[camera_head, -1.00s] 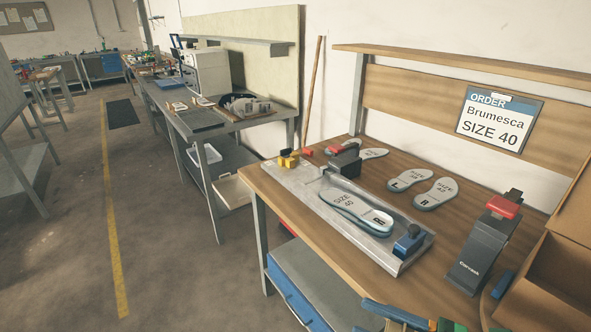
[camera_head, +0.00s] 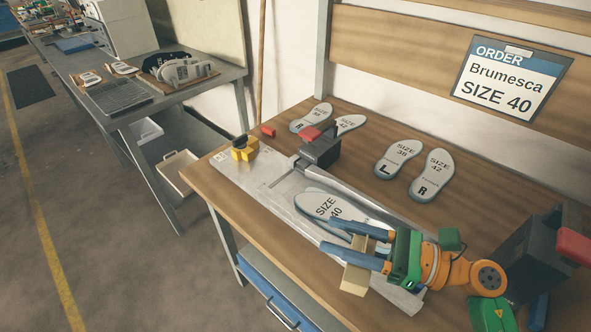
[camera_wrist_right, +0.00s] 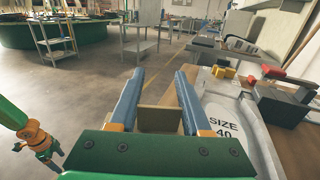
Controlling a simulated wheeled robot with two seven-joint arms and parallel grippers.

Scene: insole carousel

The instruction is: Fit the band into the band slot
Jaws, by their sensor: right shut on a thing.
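My right gripper (camera_head: 327,235) reaches in from the right over the metal fixture plate (camera_head: 252,184). Its blue fingers are shut on a beige band (camera_head: 355,279). The band also shows between the fingers in the right wrist view (camera_wrist_right: 158,118). A grey SIZE 40 insole (camera_head: 322,206) lies on the plate, partly hidden behind the fingers and band. The band appears above the plate's front side; its exact height is unclear. I cannot make out the band slot. A green and orange arm part (camera_wrist_right: 38,136), likely my left arm, shows at the left of the wrist view; its jaws are unclear.
A black clamp with a red top (camera_head: 320,150) and yellow blocks (camera_head: 244,152) stand at the plate's far end. Other insoles (camera_head: 398,160) lie behind the plate. A dark device with a red handle (camera_head: 545,260) stands at the right. An order sign (camera_head: 513,78) hangs behind.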

